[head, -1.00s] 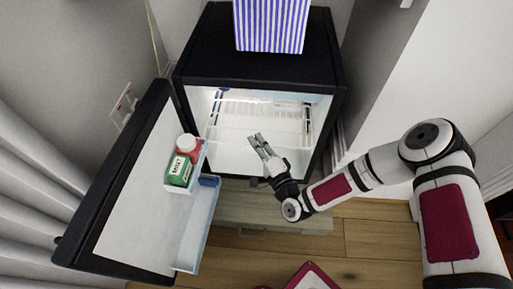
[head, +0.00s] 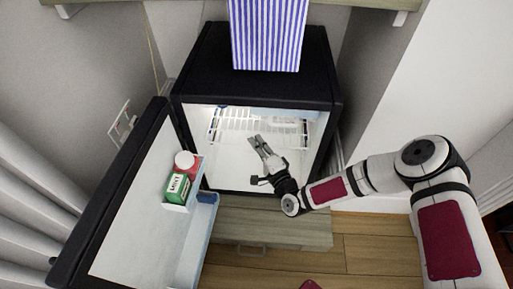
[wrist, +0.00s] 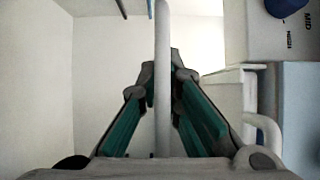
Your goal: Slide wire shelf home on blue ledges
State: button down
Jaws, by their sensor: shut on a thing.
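The white wire shelf (head: 240,126) is inside the open mini fridge (head: 187,130), in its upper part. My gripper (head: 258,144) reaches in through the fridge opening from the front right. In the wrist view, my gripper (wrist: 162,85) is shut on a white rod of the shelf (wrist: 162,40), which runs between the two fingers.
The fridge door (head: 128,200) stands open at the left, with a green box (head: 177,188) and a red, white-capped bottle (head: 186,161) in its rack. A striped bag (head: 268,35) stands on top. A dark blue dial (wrist: 285,6) is at the wrist view's upper right.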

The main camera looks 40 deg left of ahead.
aim_at(258, 131)
jog(key=shift+w+a, duration=1.75)
jog(key=shift+w, duration=0.3)
jog(key=shift+f, duration=0.25)
jog(key=c, duration=1.7)
grip_release()
jog(key=shift+s+d+p, duration=0.7)
jog(key=shift+s+d, duration=0.75)
jog(key=shift+s, duration=0.3)
jog(key=shift+s+d+p, duration=0.7)
jog(key=shift+s+d, duration=0.75)
jog(key=shift+s, duration=0.25)
